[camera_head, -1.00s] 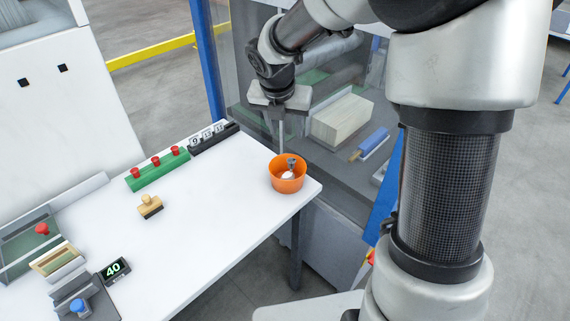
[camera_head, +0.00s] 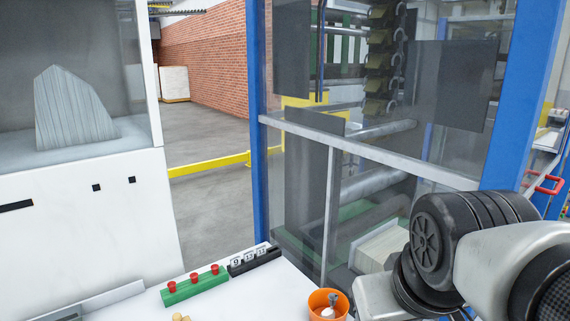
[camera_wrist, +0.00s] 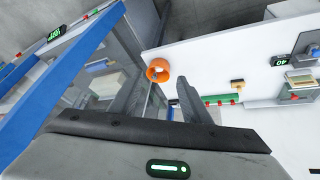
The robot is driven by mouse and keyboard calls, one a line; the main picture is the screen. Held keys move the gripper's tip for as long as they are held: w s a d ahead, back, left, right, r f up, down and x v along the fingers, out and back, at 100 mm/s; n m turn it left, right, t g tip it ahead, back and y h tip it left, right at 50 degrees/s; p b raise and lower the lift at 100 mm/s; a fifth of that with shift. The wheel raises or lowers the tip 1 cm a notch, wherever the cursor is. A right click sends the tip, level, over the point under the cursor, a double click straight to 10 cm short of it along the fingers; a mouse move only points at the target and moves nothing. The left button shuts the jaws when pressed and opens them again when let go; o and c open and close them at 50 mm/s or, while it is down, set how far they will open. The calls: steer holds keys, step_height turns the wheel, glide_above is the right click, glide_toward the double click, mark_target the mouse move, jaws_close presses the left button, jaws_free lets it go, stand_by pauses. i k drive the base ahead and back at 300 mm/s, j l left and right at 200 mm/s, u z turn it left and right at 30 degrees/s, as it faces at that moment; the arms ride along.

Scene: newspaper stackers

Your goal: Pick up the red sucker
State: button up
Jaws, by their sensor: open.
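A small red knob-like piece (camera_wrist: 295,97), which looks like the red sucker, is on the white table at the right edge of the wrist view. It is small there, and it is not in the head view. My gripper (camera_wrist: 163,84) is open and empty, its two fingers apart at the middle of the wrist view. The red piece is well to the right of the fingers. A blue piece (camera_wrist: 314,51) stands near it at the right edge. My gripper is out of the head view.
An orange cup (camera_wrist: 158,70) with small items shows between and beyond the fingertips, near the table (camera_wrist: 218,60) corner. A green block (camera_head: 194,288) with red buttons, a black number block (camera_head: 254,260), a stamp (camera_wrist: 237,84) and a display (camera_wrist: 279,60) also occupy the table. A blue-framed glazed machine (camera_head: 258,160) stands behind.

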mark_target(215, 267)
steer(key=i+z, duration=0.1)
steer(key=z, duration=0.35)
steer(key=i+j+z, duration=0.1)
steer(key=z, duration=0.3)
steer(key=j+z, duration=0.15)
steer(key=z, duration=0.3)
steer(key=u, duration=2.25)
steer(key=l, duration=0.1)
